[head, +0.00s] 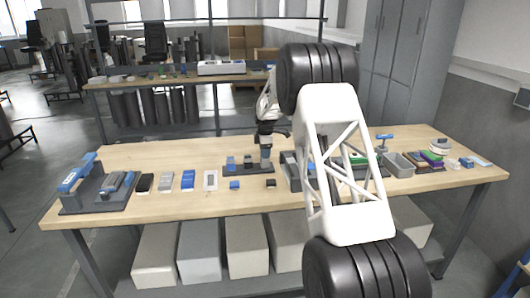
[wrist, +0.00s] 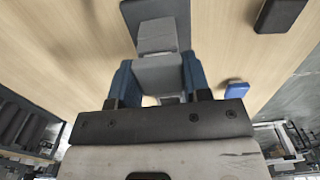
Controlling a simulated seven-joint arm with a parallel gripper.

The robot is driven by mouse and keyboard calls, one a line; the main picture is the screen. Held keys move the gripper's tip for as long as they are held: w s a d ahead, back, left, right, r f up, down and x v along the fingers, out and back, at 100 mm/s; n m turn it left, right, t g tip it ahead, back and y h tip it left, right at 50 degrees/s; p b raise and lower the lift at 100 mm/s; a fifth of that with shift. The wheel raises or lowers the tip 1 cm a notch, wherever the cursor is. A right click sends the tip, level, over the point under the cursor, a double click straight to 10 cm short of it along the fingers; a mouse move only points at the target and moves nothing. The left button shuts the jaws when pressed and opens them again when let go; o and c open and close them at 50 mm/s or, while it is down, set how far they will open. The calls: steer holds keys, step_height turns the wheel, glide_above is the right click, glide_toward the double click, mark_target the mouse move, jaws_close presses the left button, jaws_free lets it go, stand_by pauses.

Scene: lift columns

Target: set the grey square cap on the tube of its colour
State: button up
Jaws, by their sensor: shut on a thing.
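My gripper (wrist: 160,85) is shut on the grey square cap (wrist: 158,74), which sits between its two blue fingers in the wrist view. A grey tube (wrist: 157,36) rises from a dark base (wrist: 130,12) just beyond the cap. In the picture the cap overlaps the tube's end; I cannot tell whether they touch. In the head view my gripper (head: 266,143) is over the right end of the dark stand (head: 248,171).
A blue cap (head: 234,185) and a black cap (head: 271,183) lie in front of the stand; the blue cap (wrist: 238,90) and black cap (wrist: 280,14) also show in the wrist view. Flat blocks lie left, and a grey bin (head: 399,165) stands right. My arm hides part of the bench.

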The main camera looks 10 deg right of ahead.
steer(key=o, duration=1.5)
steer(key=shift+c, duration=0.2)
steer(key=shift+r, duration=3.75)
